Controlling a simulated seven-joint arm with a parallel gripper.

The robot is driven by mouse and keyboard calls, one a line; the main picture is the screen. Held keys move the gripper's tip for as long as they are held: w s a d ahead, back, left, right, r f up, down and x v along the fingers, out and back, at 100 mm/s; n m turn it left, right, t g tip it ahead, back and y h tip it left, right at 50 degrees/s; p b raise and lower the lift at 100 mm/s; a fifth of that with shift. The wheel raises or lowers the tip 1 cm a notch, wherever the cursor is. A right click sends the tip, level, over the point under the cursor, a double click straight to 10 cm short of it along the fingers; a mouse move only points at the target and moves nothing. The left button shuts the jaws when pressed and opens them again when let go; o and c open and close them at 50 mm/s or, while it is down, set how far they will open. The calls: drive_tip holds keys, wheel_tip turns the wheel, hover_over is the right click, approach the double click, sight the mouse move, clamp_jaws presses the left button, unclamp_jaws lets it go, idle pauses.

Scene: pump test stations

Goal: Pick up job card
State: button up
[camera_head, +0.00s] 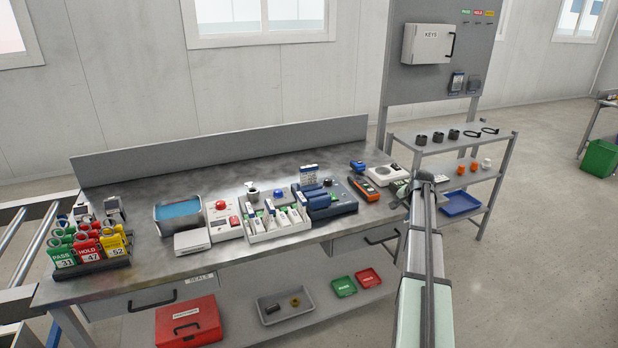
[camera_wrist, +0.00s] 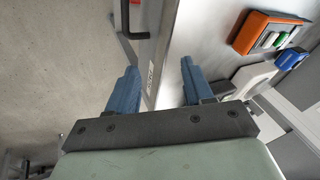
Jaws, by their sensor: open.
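No card in view can be read as the job card for certain. A small printed white-and-blue card (camera_head: 309,172) stands upright at the back of the bench, behind a blue unit; its text is too small to read. My gripper is at the bench's right end in the head view, where its fingers are hard to make out. In the wrist view my gripper (camera_wrist: 157,82) has its two blue fingers wide apart with nothing between them. They are over the bench's front edge. The upright card does not show clearly in the wrist view.
An orange handheld meter (camera_head: 365,188) lies near the bench's right end and a similar orange device (camera_wrist: 265,32) shows in the wrist view. A white tray (camera_head: 262,236) of small items and a tag rack (camera_head: 92,272) stand farther left. A shelf cart (camera_head: 452,146) stands right.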

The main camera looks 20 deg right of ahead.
sight(309, 170)
drive_tip(key=w+a+r+g, duration=0.1)
drive_tip(key=w+a+r, duration=0.2)
drive_tip(key=w+a, duration=0.1)
drive_tip(key=w+a+r+m+y, duration=0.1)
drive_tip(key=w+a+r, duration=0.2)
drive_tip(key=w, duration=0.3)
drive_tip(key=w+a+r+g, duration=0.1)
drive_tip(key=w+a+r, duration=0.3)
drive_tip(key=w+a, duration=0.1)
drive_tip(key=shift+w+a+g, duration=0.25)
drive_tip(key=shift+a+g, duration=0.05)
drive_tip(key=shift+a, duration=0.1)
drive_tip(key=w+a+r+g, duration=0.1)
drive_tip(key=w+a+r, duration=0.1)
drive_tip(key=a+r, duration=0.2)
drive_tip(key=w+a+r+m, duration=0.1)
drive_tip(key=w+a+r, duration=0.2)
drive_tip(key=a, duration=0.3)
drive_tip(key=w+a+r+m+g, duration=0.1)
drive_tip(key=w+a+r, duration=0.2)
drive_tip(key=a+r, duration=0.1)
drive_tip(key=shift+w+a+r+g+y, duration=0.2)
drive_tip(key=shift+a+r+g+y, duration=0.15)
drive_tip(key=shift+a, duration=0.45)
wheel_tip(309, 170, down, 14)
drive_tip(key=shift+s+r, duration=0.15)
drive_tip(key=shift+r, duration=0.1)
drive_tip(key=shift+c, duration=0.2)
clamp_jaws()
